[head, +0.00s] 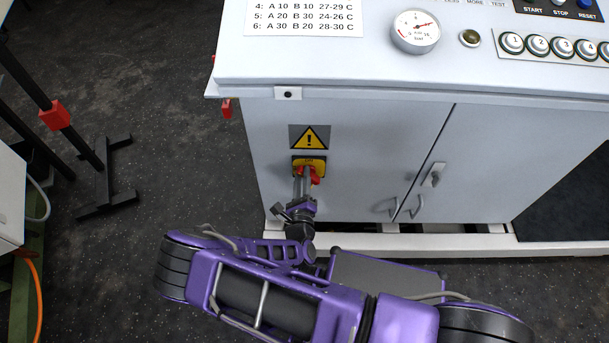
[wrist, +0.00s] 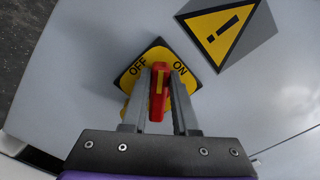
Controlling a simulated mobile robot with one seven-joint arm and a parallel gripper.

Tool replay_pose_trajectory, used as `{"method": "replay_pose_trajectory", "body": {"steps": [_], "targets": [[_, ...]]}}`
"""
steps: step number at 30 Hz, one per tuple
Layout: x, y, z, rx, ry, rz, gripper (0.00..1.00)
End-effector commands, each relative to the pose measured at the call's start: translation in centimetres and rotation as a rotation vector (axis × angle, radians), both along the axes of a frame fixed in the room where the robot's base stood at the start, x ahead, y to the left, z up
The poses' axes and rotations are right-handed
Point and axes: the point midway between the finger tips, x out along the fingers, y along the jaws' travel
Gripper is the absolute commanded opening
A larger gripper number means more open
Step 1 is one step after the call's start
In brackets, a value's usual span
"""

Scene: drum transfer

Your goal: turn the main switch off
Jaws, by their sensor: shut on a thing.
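The main switch is a yellow plate (head: 309,161) with a red handle (head: 316,178) on the grey cabinet front, below a warning sign. In the wrist view the yellow plate (wrist: 187,79) carries the labels OFF and ON, and the red handle (wrist: 158,95) stands between my fingers. The handle's upper end lies between the two labels. My gripper (head: 306,175) reaches the switch from the front and is shut on the red handle. In the wrist view my gripper (wrist: 159,84) has one finger on each side of the handle. The fingers hide part of the plate.
The warning sign (head: 310,137) is just above the switch. A cabinet door latch (head: 433,174) is to the right. The console top (head: 350,62) overhangs the front, with a gauge (head: 416,31) and several buttons. A black stand (head: 105,185) is at left on dark floor.

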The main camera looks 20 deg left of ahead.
Motion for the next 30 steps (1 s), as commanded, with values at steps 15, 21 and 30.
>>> {"method": "replay_pose_trajectory", "body": {"steps": [15,21,30], "targets": [[-0.2,0.7,-1.2,-0.472,-0.113,0.000,0.00],[-0.2,0.8,-1.6,-0.626,-0.150,0.001,0.00],[-0.3,0.8,-2.0,-0.778,-0.186,0.001,0.00]]}}
